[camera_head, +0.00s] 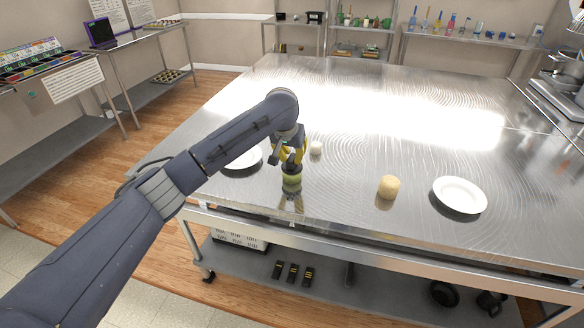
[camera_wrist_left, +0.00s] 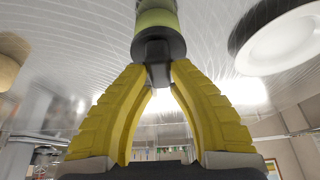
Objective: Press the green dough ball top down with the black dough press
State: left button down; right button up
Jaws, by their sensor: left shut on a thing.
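My left gripper (camera_head: 291,160) reaches over the metal table with its yellow fingers pointing down. In the left wrist view its fingers (camera_wrist_left: 157,75) are closed on the handle of the black dough press (camera_wrist_left: 158,48). The round black base of the press (camera_head: 291,169) sits directly over the green dough ball (camera_head: 292,180) and looks to be against its top. The green dough ball (camera_wrist_left: 155,18) also shows beyond the press in the left wrist view. Its top is covered by the press. My right gripper is not in view.
A tan dough ball (camera_head: 388,187) and a white plate (camera_head: 460,194) lie to the right. A small pale ball (camera_head: 316,147) lies just behind the gripper. Another white plate (camera_head: 243,160) is partly hidden by my left arm.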

pick_arm(q)
jog(key=shift+r, duration=0.15)
jog(key=shift+r, duration=1.4)
jog(key=shift+f, duration=0.2)
jog(key=shift+f, duration=1.6)
jog(key=shift+r, duration=0.1)
dwell(0.5)
jog(key=shift+r, duration=1.35)
jog(key=shift+f, duration=0.35)
jog(key=shift+f, duration=1.45)
